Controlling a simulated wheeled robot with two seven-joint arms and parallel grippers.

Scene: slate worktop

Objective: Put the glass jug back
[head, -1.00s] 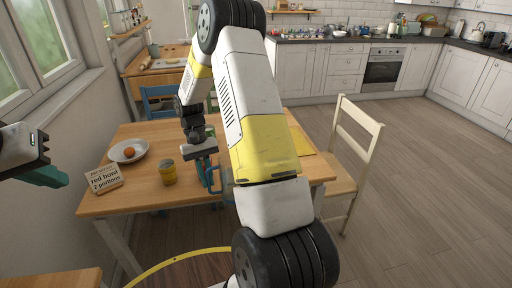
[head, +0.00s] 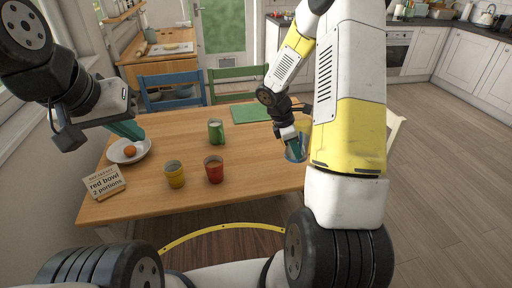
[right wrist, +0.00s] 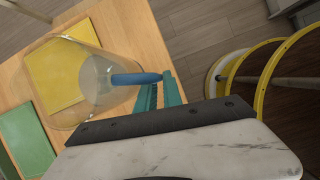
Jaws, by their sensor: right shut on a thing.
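The glass jug (head: 297,153) is clear with a blue handle. In the head view it is at the table's right side, partly hidden by my right gripper (head: 292,141). In the right wrist view my right gripper (right wrist: 160,95) has its teal fingers shut on the blue handle (right wrist: 135,78), and the clear jug body (right wrist: 100,82) lies to the left of them, over the mats. I cannot tell whether its base touches the table. My left gripper (head: 126,130) hangs near the white plate, apart from the jug; its finger opening is not clear.
The wooden table (head: 240,195) holds a yellow cup (head: 175,174), red cup (head: 214,169), green can (head: 216,131), green mat (head: 250,112), plate with an orange ball (head: 129,150), and a "red bowl 2 portions" sign (head: 104,183). A yellow mat (right wrist: 50,75) shows beneath the jug. The table's front middle is clear.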

